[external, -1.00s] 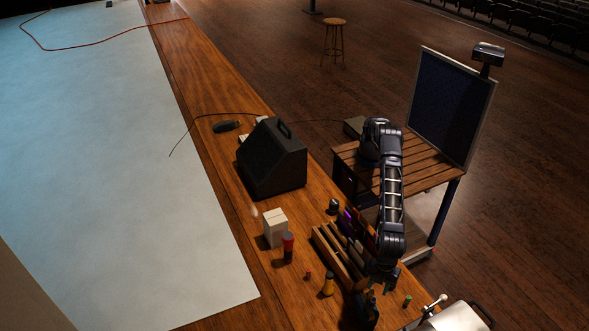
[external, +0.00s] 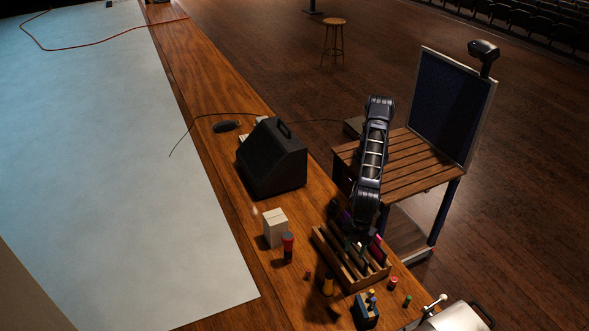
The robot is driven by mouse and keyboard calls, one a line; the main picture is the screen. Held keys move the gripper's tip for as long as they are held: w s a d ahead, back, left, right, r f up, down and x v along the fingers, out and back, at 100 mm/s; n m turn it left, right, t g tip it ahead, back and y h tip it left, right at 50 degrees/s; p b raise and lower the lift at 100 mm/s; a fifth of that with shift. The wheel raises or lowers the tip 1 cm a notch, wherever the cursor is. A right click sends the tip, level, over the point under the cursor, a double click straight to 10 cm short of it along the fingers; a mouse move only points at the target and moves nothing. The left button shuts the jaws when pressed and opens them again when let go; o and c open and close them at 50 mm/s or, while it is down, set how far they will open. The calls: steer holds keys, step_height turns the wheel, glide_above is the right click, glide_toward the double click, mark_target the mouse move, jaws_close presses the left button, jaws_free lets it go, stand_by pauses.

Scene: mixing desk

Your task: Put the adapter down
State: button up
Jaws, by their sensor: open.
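My gripper (external: 355,241) is at the lower end of my arm, over the back part of the slotted wooden rack (external: 343,268). It is open; its fingers are dark and hard to make out against the rack. I see nothing held in it. A small red-topped cylinder (external: 393,283) stands upright on the desk just right of the rack, apart from my gripper. A small green-topped cylinder (external: 407,300) stands nearer the front right. Which small piece is the adapter I cannot tell for certain; the red-topped one stands where my gripper was.
A blue holder (external: 366,312) with small pieces is in front of the rack. A black speaker (external: 272,158) is farther back on the desk (external: 225,175).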

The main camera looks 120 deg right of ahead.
steer(key=d+r+m, duration=0.1)
steer(key=d+r, duration=0.5)
steer(key=d, duration=0.5)
steer(key=d+r+t, duration=0.1)
steer(key=d+r, duration=0.5)
steer(key=d, duration=0.6)
steer(key=d+r+m, duration=0.1)
steer(key=d+r, duration=0.5)
steer(key=d, duration=0.5)
steer(key=s+d+r+m+t, duration=0.1)
steer(key=s+d, duration=0.9)
steer(key=d, duration=0.3)
steer(key=s+d+r+m, duration=0.1)
steer(key=s+d, duration=0.8)
steer(key=d, duration=0.5)
steer(key=s+d+f, duration=0.3)
steer(key=s, duration=0.3)
steer(key=s+d+f+m, duration=0.1)
steer(key=s+d+f, duration=0.2)
steer(key=s, duration=0.3)
steer(key=s+d+f+m+t+h, duration=0.1)
steer(key=s+d+f, duration=0.3)
steer(key=s, duration=0.3)
steer(key=shift+f, duration=0.25)
